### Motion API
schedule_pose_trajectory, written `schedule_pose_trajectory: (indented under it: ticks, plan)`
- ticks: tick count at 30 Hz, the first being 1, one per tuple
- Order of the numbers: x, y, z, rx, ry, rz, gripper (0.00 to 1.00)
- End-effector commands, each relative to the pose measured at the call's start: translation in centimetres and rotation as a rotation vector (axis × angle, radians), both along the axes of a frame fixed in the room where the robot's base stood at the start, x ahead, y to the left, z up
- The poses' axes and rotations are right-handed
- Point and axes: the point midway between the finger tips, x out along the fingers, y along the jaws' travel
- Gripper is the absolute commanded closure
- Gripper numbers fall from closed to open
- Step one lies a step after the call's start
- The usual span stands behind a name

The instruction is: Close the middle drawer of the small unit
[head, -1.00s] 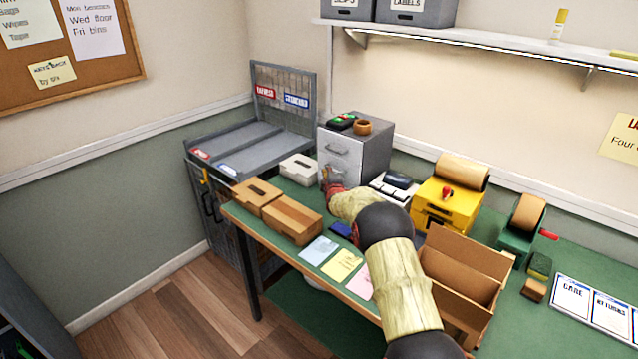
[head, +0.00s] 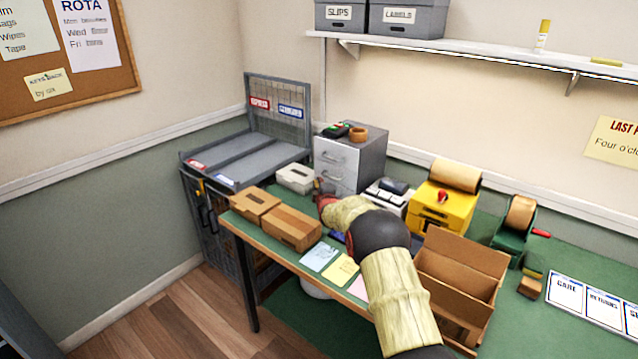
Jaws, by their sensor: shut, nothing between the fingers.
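The small unit (head: 371,159) is a grey drawer cabinet at the back of the green bench. Its top drawer (head: 336,156) is flush with the front. The middle drawer (head: 337,174) also looks flush, with its handle visible. The lower part of the unit is hidden behind my arm. My gripper (head: 318,186) is in front of the unit's lower left front, small and partly hidden by its red wrist. It is shut and empty. I cannot tell whether it touches the unit.
A white box (head: 295,178) stands left of my gripper, with cardboard boxes (head: 291,229) nearer. A keyboard-like device (head: 378,197) and a yellow dispenser (head: 446,211) stand to the right. An open carton (head: 462,270) is right of my arm.

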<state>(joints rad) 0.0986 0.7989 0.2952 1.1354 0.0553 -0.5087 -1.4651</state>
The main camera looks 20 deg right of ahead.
Motion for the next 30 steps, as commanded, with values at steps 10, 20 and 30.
schedule_pose_trajectory:
  ticks: [10, 20, 30]
  plan:
    - [-4.5, 0.4, 0.8, 0.0, 0.002, -0.002, 1.0]
    - [-8.2, 0.9, 1.2, 0.0, 0.001, -0.002, 1.0]
    - [-12.3, 2.7, 7.4, 0.172, 0.079, -0.012, 1.0]
